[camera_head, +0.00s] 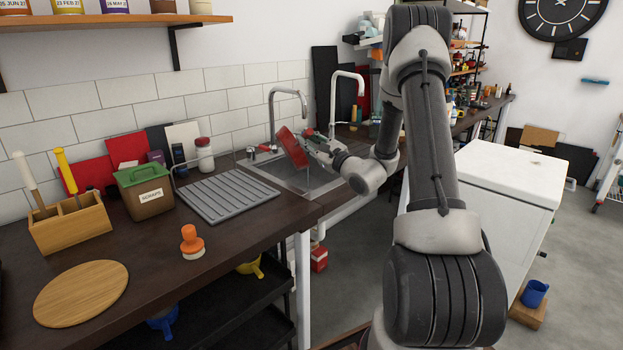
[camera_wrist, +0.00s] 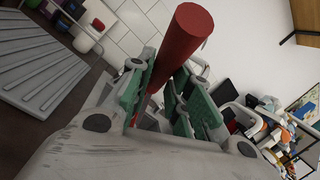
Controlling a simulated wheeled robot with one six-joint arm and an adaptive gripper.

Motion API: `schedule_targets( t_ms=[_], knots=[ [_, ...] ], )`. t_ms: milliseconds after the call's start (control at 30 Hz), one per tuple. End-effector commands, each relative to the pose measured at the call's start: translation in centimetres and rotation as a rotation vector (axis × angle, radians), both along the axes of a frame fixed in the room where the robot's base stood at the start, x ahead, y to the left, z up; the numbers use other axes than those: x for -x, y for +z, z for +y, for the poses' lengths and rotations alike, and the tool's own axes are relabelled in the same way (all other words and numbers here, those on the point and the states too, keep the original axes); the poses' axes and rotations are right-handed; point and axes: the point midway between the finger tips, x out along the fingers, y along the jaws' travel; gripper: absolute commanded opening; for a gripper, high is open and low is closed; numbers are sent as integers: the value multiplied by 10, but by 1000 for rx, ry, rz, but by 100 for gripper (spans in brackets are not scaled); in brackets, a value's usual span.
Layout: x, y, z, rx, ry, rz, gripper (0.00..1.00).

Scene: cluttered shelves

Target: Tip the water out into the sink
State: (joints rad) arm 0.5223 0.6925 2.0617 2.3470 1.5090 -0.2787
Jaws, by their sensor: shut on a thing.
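In the wrist view, a red round handle (camera_wrist: 187,35) sticks up between the green pads of my gripper (camera_wrist: 160,100). The vessel's inside is hidden in both views. I cannot tell whether water is in it or flowing out. The front right of the sink is partly covered by my arm.
A ribbed grey drainboard (camera_head: 227,195) lies left of the sink. A green-lidded caddy (camera_head: 145,190), a white red-capped jar (camera_head: 204,155) and an orange brush (camera_head: 191,242) stand on the counter. A second tap (camera_head: 346,75) rises behind. A white chest (camera_head: 502,172) is at right.

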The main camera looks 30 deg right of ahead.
Motion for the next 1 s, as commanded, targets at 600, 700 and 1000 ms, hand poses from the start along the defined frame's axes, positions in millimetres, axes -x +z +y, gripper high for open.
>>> schedule_targets(
  t_ms=[600, 700, 1000],
  knots=[
    [1, 5, -12, -67, 0, -8, 0],
    [1, 5, -14, -78, 0, -8, 0],
    [1, 7, -20, -111, 1, -11, 0]
  ],
)
